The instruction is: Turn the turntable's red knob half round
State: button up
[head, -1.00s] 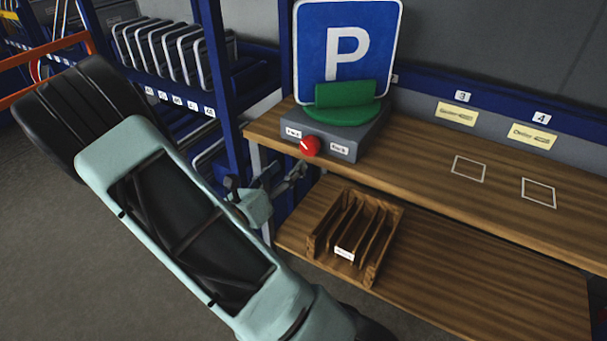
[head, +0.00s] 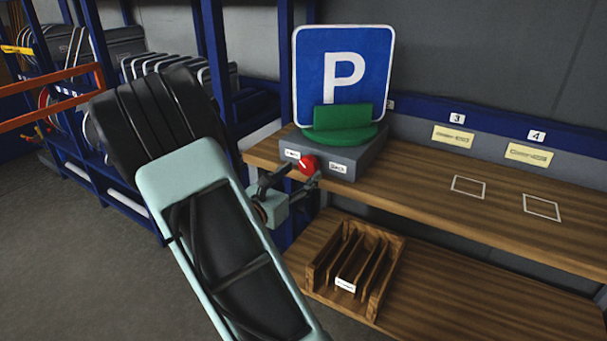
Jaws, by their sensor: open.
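The red knob (head: 308,165) sits on the front face of the turntable's grey base (head: 345,172), between two small white labels. The right label reads "Back"; the left one is too small to read surely. A green round plate with an upright green holder (head: 343,117) is on top of the base and carries a blue square P sign (head: 343,75), facing me. My gripper (head: 304,174) is open, its fingertips close in front of the knob, one at its left and one at its lower right. I cannot tell whether they touch it.
The turntable stands at the left end of a wooden bench (head: 420,190). Two white outlined squares lie bare to its right, below yellow labels. A slotted wooden rack (head: 385,290) stands on the lower shelf. A blue shelf unit (head: 213,50) is behind my arm.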

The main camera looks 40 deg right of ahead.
jog(key=shift+x, duration=1.15)
jog(key=c, duration=1.2)
jog(key=shift+o, duration=0.2)
jog(key=shift+r, duration=0.1)
